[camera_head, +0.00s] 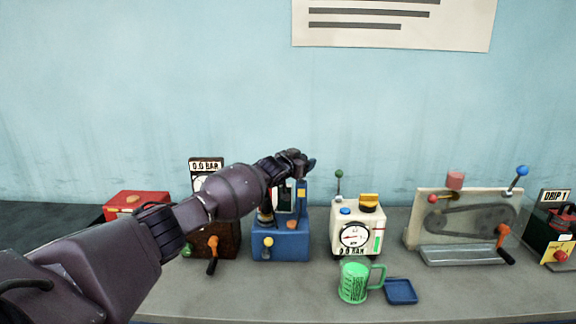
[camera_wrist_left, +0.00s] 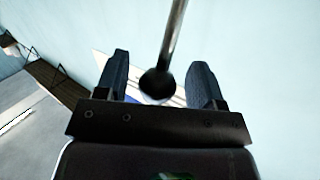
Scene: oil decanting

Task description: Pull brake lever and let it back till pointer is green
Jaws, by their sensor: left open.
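In the left wrist view a metal rod with a dark round knob (camera_wrist_left: 158,84) comes in from the top, and the knob sits between the fingers of my left gripper (camera_wrist_left: 161,60). The fingers are open, with a gap on each side of the knob. In the head view my left gripper (camera_head: 303,161) is above the blue machine (camera_head: 281,246), and my arm hides part of that machine. I cannot make out the knob in the head view or tell for sure that it is the brake lever's. A green pointer is not readable. My right gripper is out of view.
A white machine (camera_head: 372,237) with a gauge stands right of the blue one, with a green cup (camera_head: 353,283) and small blue tray (camera_head: 401,291) in front. A belt machine (camera_head: 463,257) stands further right. A brown machine (camera_head: 224,239) and red box (camera_head: 137,204) are left.

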